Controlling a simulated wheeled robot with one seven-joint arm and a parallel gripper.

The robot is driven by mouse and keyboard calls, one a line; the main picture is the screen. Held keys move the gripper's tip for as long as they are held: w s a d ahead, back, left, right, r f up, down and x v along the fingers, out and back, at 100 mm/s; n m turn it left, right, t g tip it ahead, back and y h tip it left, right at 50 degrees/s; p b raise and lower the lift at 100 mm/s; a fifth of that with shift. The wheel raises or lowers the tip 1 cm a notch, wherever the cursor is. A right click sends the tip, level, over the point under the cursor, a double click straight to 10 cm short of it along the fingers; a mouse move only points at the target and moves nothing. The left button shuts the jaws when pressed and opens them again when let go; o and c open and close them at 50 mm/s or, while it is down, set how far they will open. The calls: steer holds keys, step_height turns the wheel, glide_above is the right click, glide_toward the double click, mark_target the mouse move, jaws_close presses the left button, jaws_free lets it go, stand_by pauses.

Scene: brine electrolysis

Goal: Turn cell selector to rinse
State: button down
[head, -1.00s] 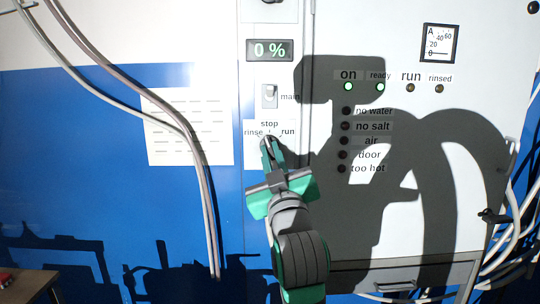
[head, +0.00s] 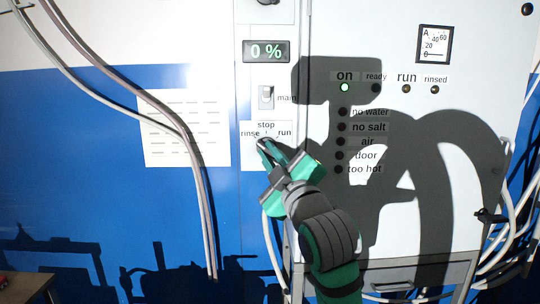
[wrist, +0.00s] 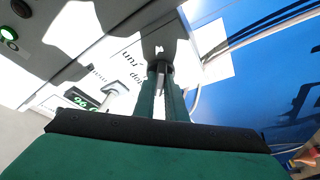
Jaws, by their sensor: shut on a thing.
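The cell selector plate (head: 247,160) is on the narrow white panel in the head view, with "stop" above, "rinse" at left and "run" at right. My gripper (head: 264,146) reaches up to it from below right, and its fingers are shut on the selector knob. The knob is mostly hidden by the fingers, so its exact pointing is hard to read. The hand is tilted, with the fingers leaning up and left. In the wrist view my gripper (wrist: 163,70) has its two fingers close together against the plate, in shadow.
At right, the "on" lamp (head: 345,87) is lit and the "ready" lamp (head: 375,88) is dark.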

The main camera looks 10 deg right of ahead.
stand_by(0.3)
steer(key=c, duration=1.8)
jaws_free()
steer(key=v, duration=1.1)
steer(key=shift+w, duration=0.15)
